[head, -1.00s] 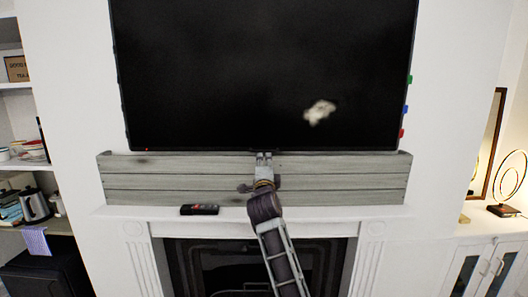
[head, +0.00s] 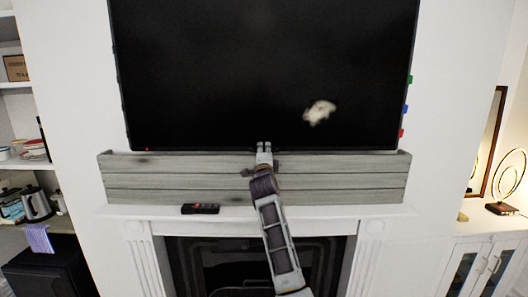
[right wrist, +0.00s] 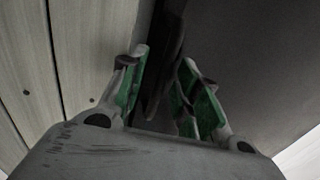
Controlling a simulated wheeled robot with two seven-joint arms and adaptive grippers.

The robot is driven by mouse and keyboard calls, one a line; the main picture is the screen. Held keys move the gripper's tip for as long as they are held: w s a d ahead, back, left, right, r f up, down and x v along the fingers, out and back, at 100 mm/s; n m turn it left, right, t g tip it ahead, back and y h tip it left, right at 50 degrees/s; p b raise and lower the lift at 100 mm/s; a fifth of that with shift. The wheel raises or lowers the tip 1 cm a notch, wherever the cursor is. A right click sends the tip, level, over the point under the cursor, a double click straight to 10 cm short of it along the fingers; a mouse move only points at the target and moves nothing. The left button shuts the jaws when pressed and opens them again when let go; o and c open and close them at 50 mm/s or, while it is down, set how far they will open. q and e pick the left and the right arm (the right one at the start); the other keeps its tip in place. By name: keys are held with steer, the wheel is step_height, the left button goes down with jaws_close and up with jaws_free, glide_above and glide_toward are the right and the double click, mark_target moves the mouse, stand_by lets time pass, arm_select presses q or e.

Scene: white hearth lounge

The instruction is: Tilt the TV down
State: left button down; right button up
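The TV (head: 230,70) is a large black screen on the white wall above the fireplace. My right gripper (head: 264,147) is at the middle of its bottom edge, in front of the grey wooden panel. In the right wrist view the gripper (right wrist: 163,88) has its two green-padded fingers apart, with a dark strip between them. The TV's dark surface (right wrist: 235,60) fills the right side there. I cannot tell whether the fingers touch the TV. My left gripper is not in view.
The grey plank panel (head: 180,178) runs below the TV, above the white mantel (head: 330,215). A black remote (head: 200,208) lies on the mantel at left. Shelves with a kettle (head: 37,204) stand at left, and a ring lamp (head: 508,185) at right.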

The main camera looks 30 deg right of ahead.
steer(key=shift+w+d+r, duration=0.1)
steer(key=shift+w, duration=0.1)
jaws_close()
stand_by(0.4)
